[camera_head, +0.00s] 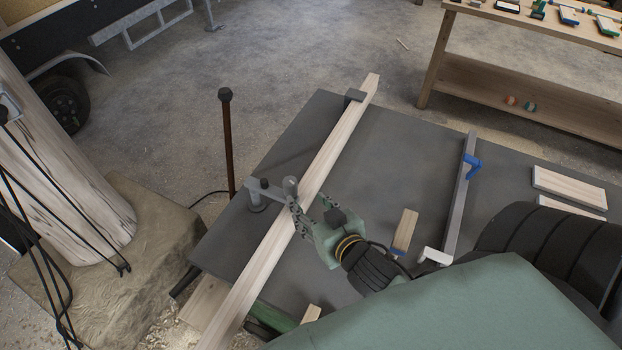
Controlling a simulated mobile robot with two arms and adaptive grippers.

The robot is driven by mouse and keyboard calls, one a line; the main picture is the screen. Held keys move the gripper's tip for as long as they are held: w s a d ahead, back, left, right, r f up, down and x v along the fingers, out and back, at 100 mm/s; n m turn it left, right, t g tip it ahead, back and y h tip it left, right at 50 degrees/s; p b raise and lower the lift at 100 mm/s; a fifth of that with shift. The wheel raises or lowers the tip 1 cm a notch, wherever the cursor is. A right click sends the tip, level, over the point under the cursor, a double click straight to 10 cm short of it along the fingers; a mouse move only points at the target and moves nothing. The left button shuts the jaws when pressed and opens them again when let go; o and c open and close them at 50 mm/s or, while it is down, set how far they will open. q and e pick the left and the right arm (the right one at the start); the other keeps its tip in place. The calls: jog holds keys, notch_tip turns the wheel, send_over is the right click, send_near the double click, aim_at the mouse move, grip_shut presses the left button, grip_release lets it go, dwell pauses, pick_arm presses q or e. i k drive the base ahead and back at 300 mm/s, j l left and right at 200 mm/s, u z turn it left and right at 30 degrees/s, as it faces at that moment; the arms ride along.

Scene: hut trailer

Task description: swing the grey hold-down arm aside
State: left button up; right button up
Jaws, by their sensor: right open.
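The grey hold-down arm (270,194) sits on a short post at the left edge of the dark table and reaches right over a long pale board (330,145). A grey upright knob (290,185) stands at its right end, above the board. My right gripper (312,206) is open, with its fingers pointing up-left. Its left finger overlaps the board just below the knob; I cannot tell whether it touches. My left gripper is not in view.
The dark table (390,150) also carries a grey bar clamp (460,195) with a blue handle, a small wooden block (405,230) and flat boards (570,188). A rusty rod (228,145) stands beyond the left edge. A workbench (540,85) is at the upper right.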

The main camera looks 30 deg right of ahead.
aim_at(262, 185)
jog(key=k+j, duration=0.1)
jog(key=k, duration=0.65)
jog(key=k+j, duration=0.1)
jog(key=k, duration=0.65)
